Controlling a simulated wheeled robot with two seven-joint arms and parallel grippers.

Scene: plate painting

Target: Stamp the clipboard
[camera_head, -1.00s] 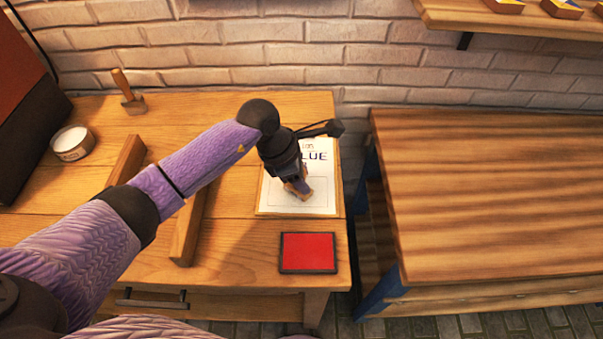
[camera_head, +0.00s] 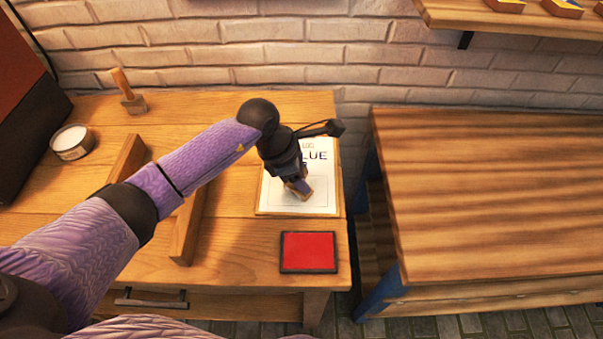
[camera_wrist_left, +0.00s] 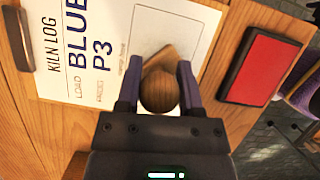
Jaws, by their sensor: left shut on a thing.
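The clipboard (camera_head: 318,205) lies on the wooden desk with a white sheet; in the left wrist view the sheet (camera_wrist_left: 115,20) reads "KILN LOG", "BLUE" and "P3". My left gripper (camera_head: 297,184) is over the sheet's lower part. In the left wrist view the gripper (camera_wrist_left: 160,92) is shut on the round wooden handle of a stamp (camera_wrist_left: 160,90). The stamp's base shows beyond the handle, over the sheet. I cannot tell whether its face touches the paper. The red ink pad (camera_head: 308,252) lies in front of the clipboard, apart from it. My right gripper is not in view.
Another wooden-handled tool (camera_head: 128,95) stands at the back left, beside a round white tin (camera_head: 71,142). A wooden frame piece (camera_head: 188,235) lies left of the clipboard. A second wooden table (camera_head: 480,190) stands to the right across a gap.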

